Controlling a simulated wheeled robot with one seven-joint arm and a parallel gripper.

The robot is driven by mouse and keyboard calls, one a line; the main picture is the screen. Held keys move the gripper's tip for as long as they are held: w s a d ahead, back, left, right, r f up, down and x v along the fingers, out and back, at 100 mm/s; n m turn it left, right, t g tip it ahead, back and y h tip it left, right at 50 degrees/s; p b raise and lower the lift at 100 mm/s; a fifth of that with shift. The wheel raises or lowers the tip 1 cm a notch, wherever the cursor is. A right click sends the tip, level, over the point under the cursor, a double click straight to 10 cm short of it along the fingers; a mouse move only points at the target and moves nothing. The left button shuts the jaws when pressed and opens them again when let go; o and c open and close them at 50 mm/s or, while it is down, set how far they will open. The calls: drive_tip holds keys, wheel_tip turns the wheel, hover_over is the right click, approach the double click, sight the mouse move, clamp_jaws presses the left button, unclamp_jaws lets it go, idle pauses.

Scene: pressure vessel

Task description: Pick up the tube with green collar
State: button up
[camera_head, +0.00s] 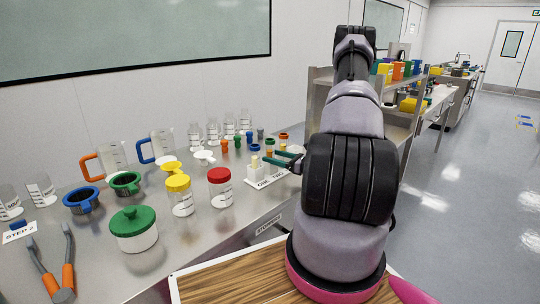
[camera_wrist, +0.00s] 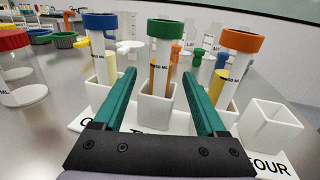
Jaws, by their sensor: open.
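The tube with the green collar (camera_wrist: 162,50) stands upright in a white square holder (camera_wrist: 157,106) in the wrist view, with amber liquid inside. My gripper (camera_wrist: 163,80) is open, with one teal finger on each side of this tube and apart from it. A blue-collared tube (camera_wrist: 105,60) stands to the left and an orange-collared tube (camera_wrist: 226,72) to the right, each in its own holder. In the head view my gripper (camera_head: 276,158) reaches the holders from the right, and my arm hides part of that area.
An empty white holder (camera_wrist: 271,130) is at the right in the wrist view. A red-lidded jar (camera_head: 221,188), a yellow-lidded jar (camera_head: 180,196) and a green-lidded pot (camera_head: 134,229) stand on the metal bench. Beakers and bottles line the wall side. Shelves stand behind my arm.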

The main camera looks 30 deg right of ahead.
drive_tip(key=shift+x, duration=1.1)
clamp_jaws()
